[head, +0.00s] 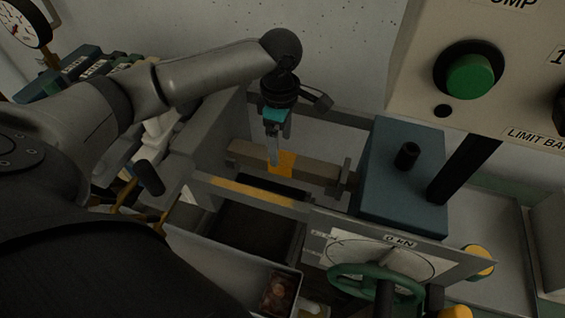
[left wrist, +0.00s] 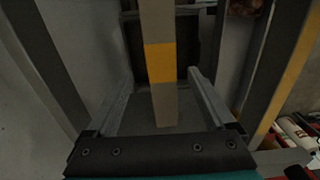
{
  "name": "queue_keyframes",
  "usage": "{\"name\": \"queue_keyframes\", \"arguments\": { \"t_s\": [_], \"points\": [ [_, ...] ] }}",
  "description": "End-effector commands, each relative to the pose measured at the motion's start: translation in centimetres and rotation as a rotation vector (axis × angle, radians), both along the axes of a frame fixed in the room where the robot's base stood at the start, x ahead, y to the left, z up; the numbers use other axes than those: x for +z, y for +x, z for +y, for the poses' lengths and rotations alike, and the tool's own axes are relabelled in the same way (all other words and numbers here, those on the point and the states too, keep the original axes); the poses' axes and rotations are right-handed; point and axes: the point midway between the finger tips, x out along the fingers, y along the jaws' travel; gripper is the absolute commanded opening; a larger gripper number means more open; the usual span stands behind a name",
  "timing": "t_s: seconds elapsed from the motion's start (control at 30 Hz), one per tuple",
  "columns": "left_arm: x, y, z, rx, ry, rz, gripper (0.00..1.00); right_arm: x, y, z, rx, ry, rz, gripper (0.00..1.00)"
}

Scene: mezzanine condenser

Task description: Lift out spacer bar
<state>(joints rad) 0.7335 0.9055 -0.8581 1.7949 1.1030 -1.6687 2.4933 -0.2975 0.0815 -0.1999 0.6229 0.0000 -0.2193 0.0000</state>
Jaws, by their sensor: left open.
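The spacer bar (head: 317,172) is a grey-brown beam with a yellow band around its middle. It lies across the metal frame in the head view, between the left frame wall and the blue block. My left gripper (head: 275,160) points down at the bar by the yellow band. In the left wrist view the bar (left wrist: 159,25) runs between the two spread fingers of the left gripper (left wrist: 161,78), with a gap visible on each side. The exact height of the fingertips against the bar is hard to tell. My right gripper is not in view.
A blue block (head: 400,200) with a black knob stands right of the bar. A front rail (head: 250,193) with a yellow mark runs nearby. A green handwheel (head: 350,280) and a 0 kN dial (head: 385,258) are in front. A control panel with a green button (head: 470,76) overhangs at right.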

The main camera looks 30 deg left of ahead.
Motion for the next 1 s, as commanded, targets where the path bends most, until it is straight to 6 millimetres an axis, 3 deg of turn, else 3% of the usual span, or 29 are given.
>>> {"name": "queue_keyframes", "arguments": {
  "t_s": [0.4,0.67,1.0],
  "points": [
    [-5.1,-0.3,-0.6,-0.001,0.001,0.002,0.88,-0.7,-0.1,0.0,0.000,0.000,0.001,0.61],
    [-5.3,-0.2,-0.6,-0.002,0.000,0.000,0.88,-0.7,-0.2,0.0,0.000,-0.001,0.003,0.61],
    [-5.3,-0.2,-0.6,-0.002,0.000,0.000,0.52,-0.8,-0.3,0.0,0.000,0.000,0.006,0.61]
  ]
}}
